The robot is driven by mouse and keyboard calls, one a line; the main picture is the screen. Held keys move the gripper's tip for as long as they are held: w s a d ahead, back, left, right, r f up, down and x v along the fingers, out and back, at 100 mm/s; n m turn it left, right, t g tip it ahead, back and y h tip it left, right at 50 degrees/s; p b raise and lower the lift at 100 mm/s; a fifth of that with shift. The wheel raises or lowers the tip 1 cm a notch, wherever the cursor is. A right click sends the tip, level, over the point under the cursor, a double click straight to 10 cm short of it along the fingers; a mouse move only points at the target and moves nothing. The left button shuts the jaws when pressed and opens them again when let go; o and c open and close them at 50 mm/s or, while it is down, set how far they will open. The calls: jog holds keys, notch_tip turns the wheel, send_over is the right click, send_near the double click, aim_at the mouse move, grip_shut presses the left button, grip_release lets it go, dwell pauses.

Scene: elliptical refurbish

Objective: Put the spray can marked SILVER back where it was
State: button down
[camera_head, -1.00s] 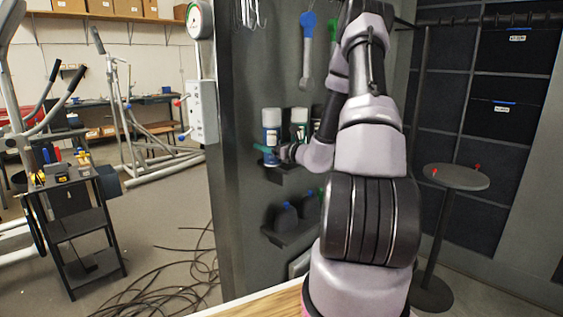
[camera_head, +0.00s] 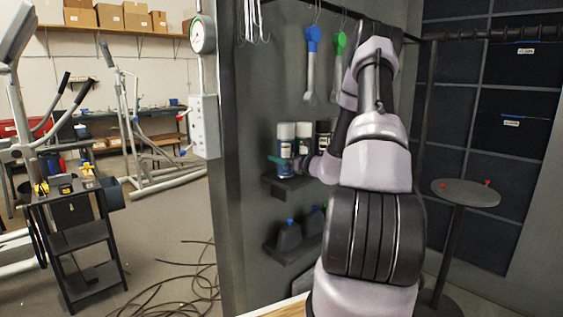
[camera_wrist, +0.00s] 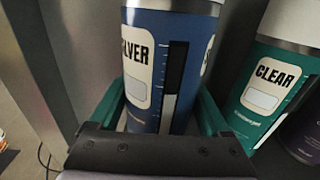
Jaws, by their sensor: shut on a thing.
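The blue SILVER spray can (camera_wrist: 139,62) with a pale cap stands upright between my green gripper fingers in the wrist view. My gripper (camera_wrist: 163,112) is shut on its lower body, one finger on each side. In the head view, the SILVER can (camera_head: 285,141) is at the left end of a dark wall shelf (camera_head: 284,187), with my gripper (camera_head: 287,161) around it from the right. Its base is at shelf level; I cannot tell whether it touches. The green CLEAR can (camera_wrist: 275,88) stands to its right, apart from it.
A dark can (camera_wrist: 304,136) stands right of the CLEAR can. A lower shelf (camera_head: 290,252) holds dark bottles. Wrenches (camera_head: 311,65) hang above on the grey panel. A round table (camera_head: 465,194) stands right, a tool cart (camera_head: 75,238) left, cables on the floor.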

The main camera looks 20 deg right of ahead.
jog(key=shift+f, duration=0.6)
grip_release()
jog(key=shift+f, duration=0.15)
